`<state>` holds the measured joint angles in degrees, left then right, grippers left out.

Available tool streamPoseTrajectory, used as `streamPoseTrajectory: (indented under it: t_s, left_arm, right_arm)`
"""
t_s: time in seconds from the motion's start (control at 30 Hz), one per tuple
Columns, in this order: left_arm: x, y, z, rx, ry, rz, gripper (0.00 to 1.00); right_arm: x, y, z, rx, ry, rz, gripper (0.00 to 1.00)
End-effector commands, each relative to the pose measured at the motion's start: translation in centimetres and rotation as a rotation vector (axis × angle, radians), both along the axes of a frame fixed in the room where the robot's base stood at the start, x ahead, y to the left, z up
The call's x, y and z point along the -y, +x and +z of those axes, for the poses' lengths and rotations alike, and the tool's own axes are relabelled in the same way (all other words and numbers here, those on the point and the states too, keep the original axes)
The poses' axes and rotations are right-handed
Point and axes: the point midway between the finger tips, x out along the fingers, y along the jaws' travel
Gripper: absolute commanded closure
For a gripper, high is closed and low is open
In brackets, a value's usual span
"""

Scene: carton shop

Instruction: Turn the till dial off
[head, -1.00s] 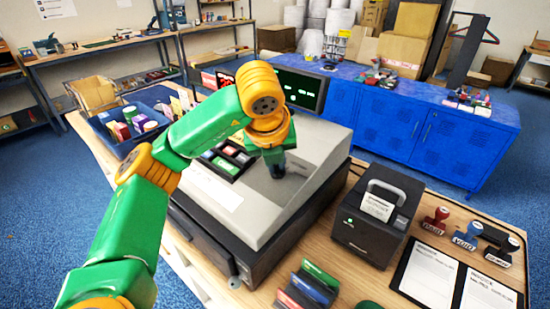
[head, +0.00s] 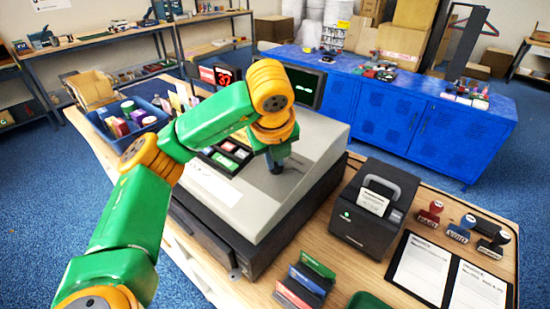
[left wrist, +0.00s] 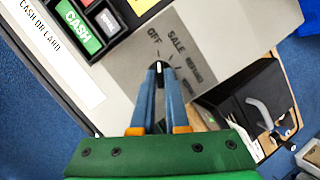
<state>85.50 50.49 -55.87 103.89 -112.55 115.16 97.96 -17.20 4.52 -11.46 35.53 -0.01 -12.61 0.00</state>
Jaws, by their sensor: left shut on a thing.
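The till (head: 235,205) is a grey slanted cash register on the wooden counter, with a black drawer base. Its dial (left wrist: 159,67) is a small dark knob with a white mark, on the grey panel below the printed words OFF, SALE and REFUND. In the left wrist view the white mark points up, roughly toward OFF; the exact alignment is hard to tell. My left gripper (left wrist: 159,75) is shut on the dial, one blue finger on each side. In the head view my left gripper (head: 276,165) reaches down to the till panel and hides the dial.
Coloured till keys (head: 228,155) lie left of the gripper. A screen (head: 304,86) stands behind. A receipt printer (head: 370,228), several stamps (head: 461,230) and clipboards (head: 420,265) are to the right. A card rack (head: 305,285) stands in front, a blue bin (head: 128,120) at left.

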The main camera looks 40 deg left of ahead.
Motion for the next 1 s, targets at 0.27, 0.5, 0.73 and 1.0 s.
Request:
streamPoseTrajectory:
  t_s: [0.27, 0.5, 0.73, 1.0]
  left_arm:
    - [0.0, 0.0, 0.0, 0.001, 0.001, 0.0, 0.57]
    - [0.1, -0.1, 0.6, 0.003, 0.001, -0.001, 0.57]
    - [0.9, -1.5, 4.5, 0.007, 0.002, -0.001, 0.57]
    - [1.5, -2.5, 6.5, 0.001, 0.001, 0.0, 0.57]
  right_arm:
    - [0.0, 0.0, 0.0, 0.0, 0.0, 0.0, 1.0]
    - [0.0, 0.0, 0.3, 0.0, -0.001, 0.0, 1.0]
    - [0.1, 0.0, 1.6, 0.0, -0.001, 0.0, 1.0]
    - [0.1, 0.0, 1.9, 0.0, -0.001, 0.0, 1.0]
